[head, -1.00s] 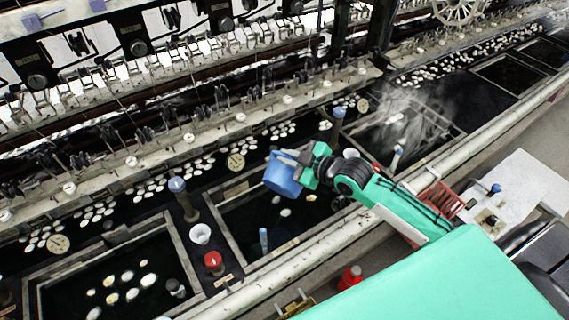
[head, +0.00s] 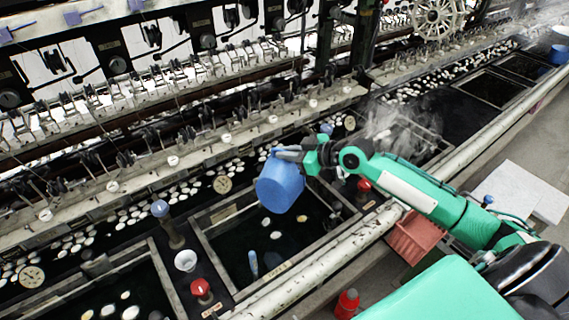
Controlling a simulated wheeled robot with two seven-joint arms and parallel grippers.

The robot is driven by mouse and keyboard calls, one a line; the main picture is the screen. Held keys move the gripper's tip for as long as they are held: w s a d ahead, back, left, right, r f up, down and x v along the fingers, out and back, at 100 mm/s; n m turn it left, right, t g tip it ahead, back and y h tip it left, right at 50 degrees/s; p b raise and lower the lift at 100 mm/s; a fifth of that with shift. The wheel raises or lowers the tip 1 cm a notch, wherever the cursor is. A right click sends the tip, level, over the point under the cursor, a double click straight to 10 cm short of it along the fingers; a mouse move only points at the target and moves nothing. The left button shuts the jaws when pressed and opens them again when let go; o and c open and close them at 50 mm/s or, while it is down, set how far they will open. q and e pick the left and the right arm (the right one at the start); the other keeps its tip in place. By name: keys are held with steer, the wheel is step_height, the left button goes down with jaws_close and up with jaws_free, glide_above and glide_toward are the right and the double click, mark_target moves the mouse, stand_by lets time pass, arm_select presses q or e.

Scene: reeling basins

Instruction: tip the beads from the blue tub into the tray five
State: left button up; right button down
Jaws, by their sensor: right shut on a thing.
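The blue tub (head: 279,188) is held by its upper edge in my right gripper (head: 291,153), which is shut on it. The tub hangs tilted over a dark, water-filled basin (head: 207,244) with a few pale cocoons in it. I cannot see into the tub, and no beads show. I cannot tell which basin is tray five, as the small labels are unreadable. My left gripper is not in view.
A pale rail (head: 330,260) runs along the front. Another blue tub (head: 559,54) is far right.

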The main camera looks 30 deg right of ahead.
steer(key=w+d+m+y+b, duration=0.1)
steer(key=w+d+m+b, duration=0.1)
steer(key=w+d+b, duration=0.1)
steer(key=shift+w+d+r+g+b, duration=0.2)
steer(key=shift+w+d+g+b, duration=0.2)
steer(key=shift+d+b, duration=0.45)
steer(key=shift+a, duration=0.1)
stand_by(1.0)
